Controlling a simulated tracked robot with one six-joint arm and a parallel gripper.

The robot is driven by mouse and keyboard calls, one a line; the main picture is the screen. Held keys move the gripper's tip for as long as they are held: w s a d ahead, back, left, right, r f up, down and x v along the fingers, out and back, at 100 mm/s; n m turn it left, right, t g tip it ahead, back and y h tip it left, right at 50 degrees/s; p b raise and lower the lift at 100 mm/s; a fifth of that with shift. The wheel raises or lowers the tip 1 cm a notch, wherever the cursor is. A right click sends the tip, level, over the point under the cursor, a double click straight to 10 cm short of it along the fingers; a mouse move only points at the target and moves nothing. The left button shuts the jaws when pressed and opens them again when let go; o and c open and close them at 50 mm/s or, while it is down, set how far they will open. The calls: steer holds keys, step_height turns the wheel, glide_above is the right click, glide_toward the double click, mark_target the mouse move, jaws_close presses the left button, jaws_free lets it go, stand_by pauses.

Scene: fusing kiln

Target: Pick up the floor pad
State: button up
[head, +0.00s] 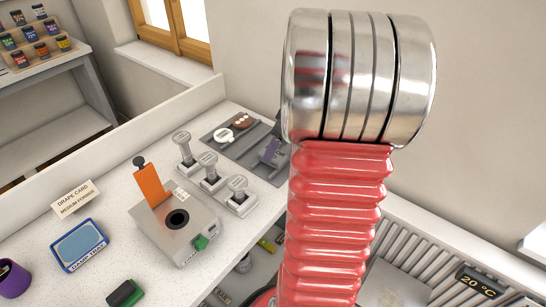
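I cannot pick out a floor pad for certain in the head view. A flat pale grey slab (397,284) lies at the bottom, right of my red arm, and is cut off by the frame edge; I cannot tell whether it is the pad. My gripper is not in view. My red ribbed arm and its shiny metal joint fill the middle and hide what is behind them.
The white speckled counter (105,215) holds a grey device with an orange lever (178,222), several grey-handled stamps (211,170), a grey tray (238,142), a blue-framed pad (80,245), a card (76,199) and a green block (125,293). A slatted rack (435,245) with a 20 °C display (480,281) stands right.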

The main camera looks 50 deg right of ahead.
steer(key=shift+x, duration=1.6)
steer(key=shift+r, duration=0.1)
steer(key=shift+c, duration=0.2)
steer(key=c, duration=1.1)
